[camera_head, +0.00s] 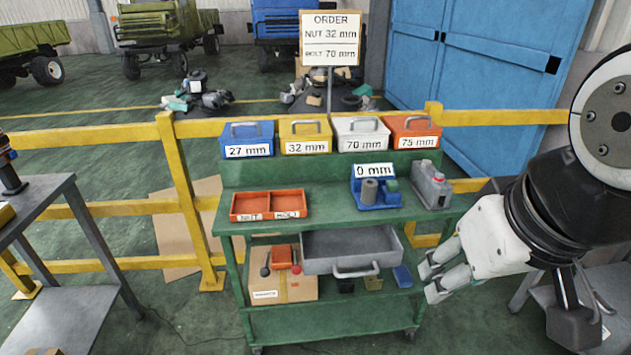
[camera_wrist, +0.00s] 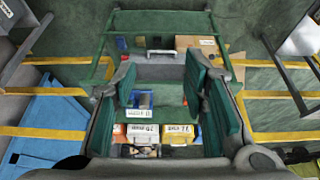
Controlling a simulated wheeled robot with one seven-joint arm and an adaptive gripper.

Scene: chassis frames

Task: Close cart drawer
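The green cart (camera_head: 330,217) stands in the middle of the head view. Its grey drawer (camera_head: 340,242) is pulled out below the top shelf, and its inside looks empty. A light handle (camera_head: 356,272) is on the drawer's front. My gripper (camera_head: 430,280) is to the right of the drawer, apart from the handle, with its fingers apart and nothing between them. In the wrist view, which shows the cart upside down, my gripper's teal-padded fingers (camera_wrist: 160,75) are spread, with the drawer's handle (camera_wrist: 160,53) seen beyond them.
Labelled boxes in blue (camera_head: 247,138), yellow (camera_head: 305,135), white (camera_head: 361,134) and orange (camera_head: 412,132) line the cart's back. An orange tray (camera_head: 268,216) and blue bin (camera_head: 377,206) sit on top. A cardboard box (camera_head: 290,289) is below. A grey table (camera_head: 35,200) stands left.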

